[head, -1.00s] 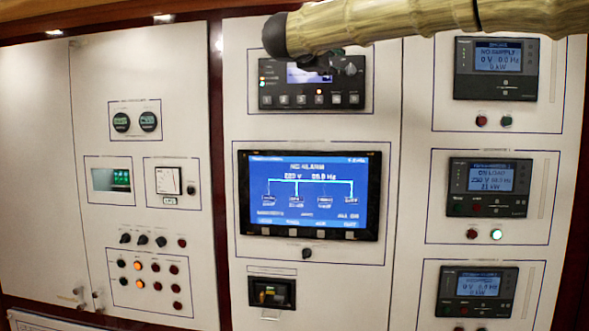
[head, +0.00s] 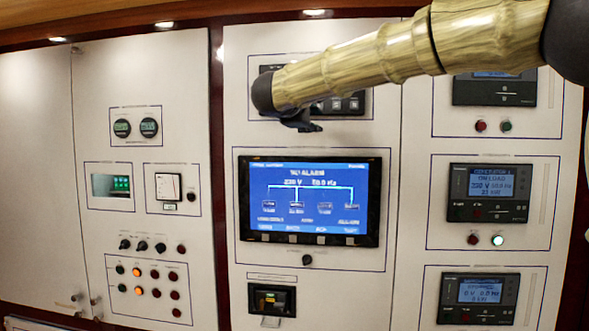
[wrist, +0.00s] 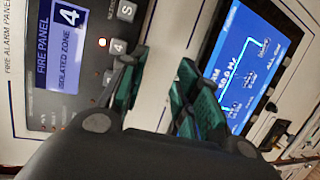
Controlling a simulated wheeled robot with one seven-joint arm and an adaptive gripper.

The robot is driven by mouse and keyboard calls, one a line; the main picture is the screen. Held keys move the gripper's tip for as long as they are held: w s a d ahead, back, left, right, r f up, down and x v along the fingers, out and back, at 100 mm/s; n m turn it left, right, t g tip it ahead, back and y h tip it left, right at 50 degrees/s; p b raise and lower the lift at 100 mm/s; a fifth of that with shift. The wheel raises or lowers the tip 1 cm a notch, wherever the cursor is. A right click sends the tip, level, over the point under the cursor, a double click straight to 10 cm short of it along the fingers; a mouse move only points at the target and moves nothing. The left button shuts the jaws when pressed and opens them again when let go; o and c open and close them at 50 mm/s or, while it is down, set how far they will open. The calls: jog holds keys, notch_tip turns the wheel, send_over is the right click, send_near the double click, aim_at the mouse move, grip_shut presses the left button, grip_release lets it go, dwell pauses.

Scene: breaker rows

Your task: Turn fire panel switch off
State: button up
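The fire alarm panel (head: 357,103) is the dark unit at the top middle of the head view, mostly hidden behind my arm. In the wrist view, the same fire alarm panel (wrist: 92,92) fills the left side, with a lit display reading "FIRE PANEL" and "ISOLATED ZONE" and a red light beside its buttons. Its switch cannot be made out now. My gripper (head: 300,124) is in front of the panel's lower edge. In the wrist view, my gripper (wrist: 160,88) has its green-padded fingers apart with nothing seen between them; the left finger overlaps the panel's buttons.
A large blue screen (head: 310,198) sits just below, with a small knob (head: 307,260) under it. Control units (head: 488,193) line the right column. Dials, knobs and lights fill the left cabinet. The cabinet fronts are flat.

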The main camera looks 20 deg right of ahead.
jog(key=w+a+f+y, duration=0.1)
jog(key=f, duration=0.5)
jog(key=w+a+f+n+y, duration=0.1)
jog(key=w+a+f, duration=0.1)
jog(key=f, duration=0.4)
jog(key=shift+w+f+g+y+b, duration=0.2)
jog(key=shift+f+g+y+b, duration=0.1)
jog(key=shift+f+g+b, duration=0.1)
jog(key=shift+a, duration=0.1)
